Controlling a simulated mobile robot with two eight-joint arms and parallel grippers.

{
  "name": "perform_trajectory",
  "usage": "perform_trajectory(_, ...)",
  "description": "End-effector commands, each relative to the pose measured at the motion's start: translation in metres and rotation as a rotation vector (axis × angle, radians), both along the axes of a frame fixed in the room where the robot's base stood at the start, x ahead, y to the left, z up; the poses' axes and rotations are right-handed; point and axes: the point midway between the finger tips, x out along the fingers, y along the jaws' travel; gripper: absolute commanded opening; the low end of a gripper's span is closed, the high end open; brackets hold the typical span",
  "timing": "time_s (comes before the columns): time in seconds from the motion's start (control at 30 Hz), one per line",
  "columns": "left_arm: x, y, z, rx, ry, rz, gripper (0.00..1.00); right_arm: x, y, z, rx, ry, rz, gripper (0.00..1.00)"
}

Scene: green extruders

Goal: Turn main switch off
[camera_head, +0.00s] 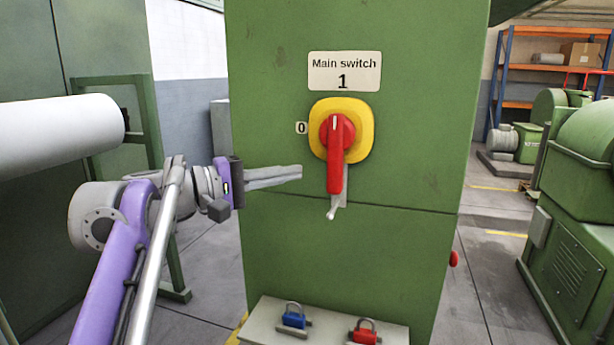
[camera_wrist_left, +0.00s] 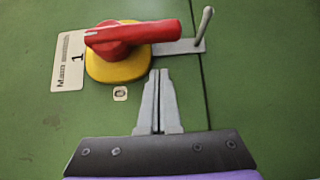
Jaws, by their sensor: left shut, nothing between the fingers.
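The main switch is a red rotary handle (camera_head: 336,150) on a yellow plate (camera_head: 362,112), mounted on a green cabinet (camera_head: 260,90). The handle points straight down, with its white mark up towards the "1" on the label (camera_head: 344,71). A "0" tag (camera_head: 301,128) sits left of the plate. A grey metal lever (camera_head: 338,203) sticks out below the handle. My left gripper (camera_head: 300,172) is shut and empty, left of the handle and apart from it. In the left wrist view the handle (camera_wrist_left: 150,32) lies beyond the closed fingertips (camera_wrist_left: 158,72). My right gripper is not in view.
A shelf (camera_head: 330,312) low on the cabinet holds a blue padlock (camera_head: 294,319) and a red padlock (camera_head: 364,335). A red knob (camera_head: 454,258) juts from the cabinet's right side. Green machinery (camera_head: 575,210) stands at right.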

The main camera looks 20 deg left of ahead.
Motion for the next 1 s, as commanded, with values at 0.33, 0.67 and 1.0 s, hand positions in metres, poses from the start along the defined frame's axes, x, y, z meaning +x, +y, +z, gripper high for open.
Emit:
perform_trajectory(0.33, -0.003, -0.038, 0.000, -0.001, 0.001, 0.000, 0.00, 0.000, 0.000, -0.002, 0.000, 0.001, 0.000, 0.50)
perform_trajectory(0.67, -0.003, -0.039, 0.000, 0.000, 0.000, 0.000, 0.00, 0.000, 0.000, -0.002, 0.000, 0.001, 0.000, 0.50)
perform_trajectory(1.0, -0.003, -0.040, -0.002, -0.050, 0.001, 0.000, 0.00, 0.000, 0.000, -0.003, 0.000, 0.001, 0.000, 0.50)
